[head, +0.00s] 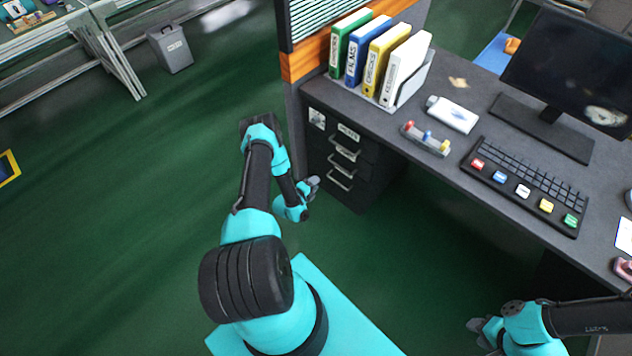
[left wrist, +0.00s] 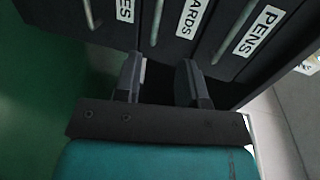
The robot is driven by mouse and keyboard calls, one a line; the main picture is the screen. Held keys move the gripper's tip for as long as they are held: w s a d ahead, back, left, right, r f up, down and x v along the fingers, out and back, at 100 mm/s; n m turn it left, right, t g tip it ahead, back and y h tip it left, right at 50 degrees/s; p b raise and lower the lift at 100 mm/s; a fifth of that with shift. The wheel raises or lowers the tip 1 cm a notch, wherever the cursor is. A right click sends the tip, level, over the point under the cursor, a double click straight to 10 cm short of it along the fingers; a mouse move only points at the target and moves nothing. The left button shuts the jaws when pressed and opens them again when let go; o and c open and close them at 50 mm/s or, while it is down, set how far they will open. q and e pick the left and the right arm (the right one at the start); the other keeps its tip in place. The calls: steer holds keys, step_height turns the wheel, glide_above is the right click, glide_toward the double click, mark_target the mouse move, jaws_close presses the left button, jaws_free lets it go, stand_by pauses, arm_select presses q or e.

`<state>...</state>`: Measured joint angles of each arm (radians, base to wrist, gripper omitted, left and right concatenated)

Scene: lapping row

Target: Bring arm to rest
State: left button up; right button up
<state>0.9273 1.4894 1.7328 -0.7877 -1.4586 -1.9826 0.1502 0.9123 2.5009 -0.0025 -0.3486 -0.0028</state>
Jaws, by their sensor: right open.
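My left gripper (head: 313,186) is low in front of the dark drawer unit (head: 358,191) under the desk. In the left wrist view the left gripper (left wrist: 160,68) has its two dark fingers apart, with nothing between them. The drawer fronts (left wrist: 181,22) lie just beyond the fingertips, with labels ending in "ES" and "ARDS" and one reading "PENS". Whether the fingertips touch the fronts I cannot tell. The drawers look closed. My right gripper (head: 474,333) is open and empty at the bottom right, over the floor in front of the desk.
The desk (head: 463,165) holds binders (head: 382,60), a white device (head: 452,113), a small tray with coloured pieces (head: 425,139), a keyboard (head: 526,187) and a monitor (head: 575,70). A grey bin (head: 170,48) stands at the back left.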

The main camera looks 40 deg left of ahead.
arm_select(q)
steer(key=w+d+r+n+g+h, duration=0.1)
steer(key=d+r+n+g+h, duration=0.15)
steer(key=d+r+n, duration=0.4)
steer(key=w+d+r+n+g+h, duration=0.1)
steer(key=w+d+r+n+g, duration=0.2)
steer(key=d, duration=0.6)
steer(key=s+d+r+n+g+h, duration=0.1)
steer(key=s+d+r+n+g, duration=0.8)
steer(key=s+d+r, duration=0.4)
steer(key=s, duration=0.2)
steer(key=shift+s+d+r, duration=0.35)
steer(key=shift+d+r, duration=0.05)
steer(key=shift+n, duration=0.25)
